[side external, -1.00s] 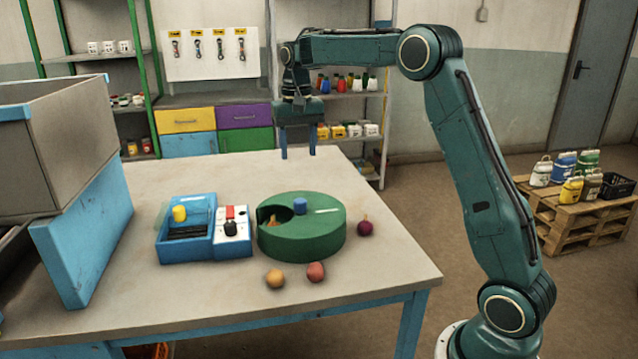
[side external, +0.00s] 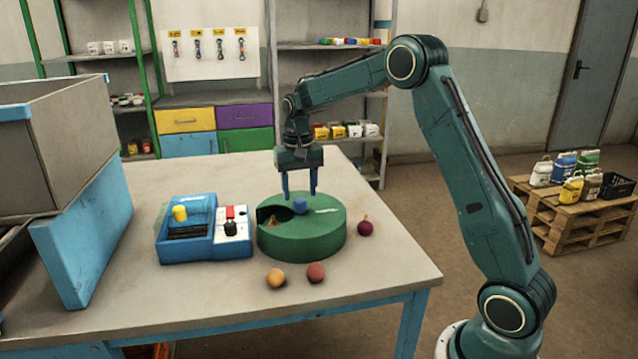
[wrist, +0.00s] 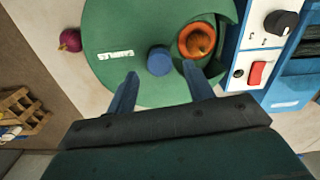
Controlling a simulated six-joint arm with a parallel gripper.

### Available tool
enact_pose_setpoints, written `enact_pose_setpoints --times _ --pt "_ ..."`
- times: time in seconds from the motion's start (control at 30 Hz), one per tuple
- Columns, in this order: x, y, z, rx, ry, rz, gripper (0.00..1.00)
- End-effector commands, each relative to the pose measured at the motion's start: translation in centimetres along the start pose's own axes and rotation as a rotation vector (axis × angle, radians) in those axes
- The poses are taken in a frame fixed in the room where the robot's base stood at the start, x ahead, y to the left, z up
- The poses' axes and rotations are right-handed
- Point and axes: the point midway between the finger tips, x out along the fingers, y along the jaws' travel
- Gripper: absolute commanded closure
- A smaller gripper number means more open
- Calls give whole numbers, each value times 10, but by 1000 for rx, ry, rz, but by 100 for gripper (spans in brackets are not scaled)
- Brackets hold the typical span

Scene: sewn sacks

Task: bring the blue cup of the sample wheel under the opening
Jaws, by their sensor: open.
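The sample wheel is under a round green cover (side external: 318,236) on the table, and the cover also shows in the wrist view (wrist: 115,30). A blue knob (side external: 300,205) stands at its middle, seen from above in the wrist view (wrist: 159,60). Through the opening, the wrist view shows an orange-rimmed cup (wrist: 184,48) holding an orange-brown onion-like item (wrist: 200,40). No blue cup is visible; the cover hides the rest of the wheel. My gripper (side external: 299,195) points down, open and empty, its fingertips just above and either side of the knob.
A blue box with a white panel (side external: 233,228) stands left of the cover, with a black dial (wrist: 281,22) and red switch (wrist: 258,72). A dark red onion (side external: 365,228) and two round items (side external: 275,278) (side external: 316,272) lie around it. A grey bin (side external: 55,150) is at left.

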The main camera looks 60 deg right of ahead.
Motion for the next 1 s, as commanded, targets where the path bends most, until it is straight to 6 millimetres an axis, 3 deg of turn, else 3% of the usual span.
enact_pose_setpoints --times 0.3,0.67,0.9,0.93,1.0 --pt "29 0 0 0 0 0 48" --pt "32 0 0 0 0 0 48" --pt "31 0 0 0 1 0 95" --pt "31 0 0 0 1 0 100" --pt "31 0 0 0 1 0 100"
